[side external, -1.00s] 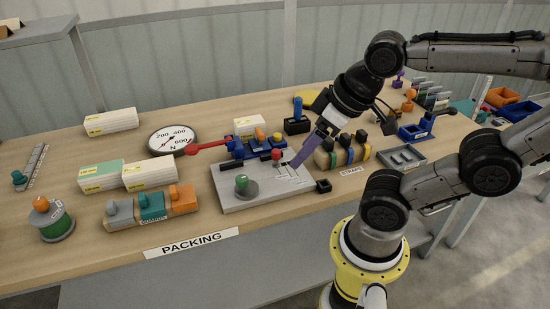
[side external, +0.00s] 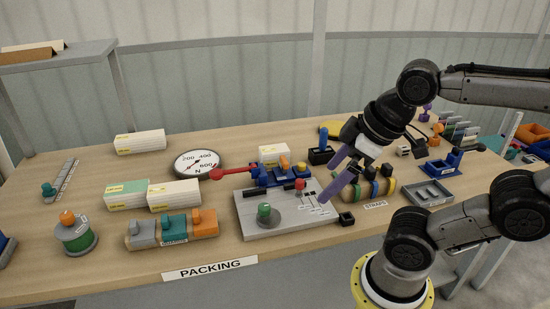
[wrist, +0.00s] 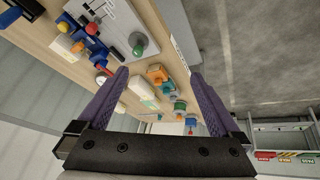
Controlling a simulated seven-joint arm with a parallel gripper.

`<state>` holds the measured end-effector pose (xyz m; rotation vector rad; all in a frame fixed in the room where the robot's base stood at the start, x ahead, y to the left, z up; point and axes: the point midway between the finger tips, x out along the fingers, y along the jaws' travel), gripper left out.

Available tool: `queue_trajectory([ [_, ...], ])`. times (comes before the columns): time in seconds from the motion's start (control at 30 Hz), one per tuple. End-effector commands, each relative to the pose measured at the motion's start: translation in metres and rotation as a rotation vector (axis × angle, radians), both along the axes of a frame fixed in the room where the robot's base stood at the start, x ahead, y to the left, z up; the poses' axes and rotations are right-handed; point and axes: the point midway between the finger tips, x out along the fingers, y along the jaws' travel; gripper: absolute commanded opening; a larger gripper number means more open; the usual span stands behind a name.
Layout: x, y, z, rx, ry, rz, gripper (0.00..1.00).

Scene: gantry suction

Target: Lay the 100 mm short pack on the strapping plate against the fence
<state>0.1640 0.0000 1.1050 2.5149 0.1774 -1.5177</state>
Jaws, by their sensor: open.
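The strapping plate (side external: 255,228) is a light grey slab near the front of the bench, bearing a green knob (side external: 264,211) and a red knob (side external: 300,184). A blue fixture (side external: 262,178) stands along its back; I cannot tell which part is the fence. A small white pack (side external: 270,152) with a yellow label, seemingly the short one, stands behind that fixture, partly hidden; its marking is unreadable. My gripper (side external: 329,183) is open and empty, its purple fingers tilted above the plate's right end. The fingers also show apart in the wrist view (wrist: 160,74).
Longer packs stand left: two (side external: 128,196) (side external: 174,196) together, one (side external: 139,142) farther back. Coloured straps (side external: 378,188) and a grey tray (side external: 429,193) are right.

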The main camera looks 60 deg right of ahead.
Motion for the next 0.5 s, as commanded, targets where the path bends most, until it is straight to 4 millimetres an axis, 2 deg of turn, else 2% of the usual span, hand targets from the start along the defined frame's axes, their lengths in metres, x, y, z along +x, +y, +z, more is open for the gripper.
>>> queue_trajectory([
  [0.03,0.007,0.000,0.015,-0.030,-0.019,0.055,1.00],
  [0.1,0.018,-0.001,0.034,-0.075,-0.024,0.134,1.00],
  [0.27,0.051,-0.008,0.071,-0.166,-0.007,0.272,1.00],
  [0.37,0.077,-0.016,0.091,-0.215,0.015,0.346,1.00],
  [0.5,0.121,-0.035,0.112,-0.275,0.060,0.442,1.00],
])
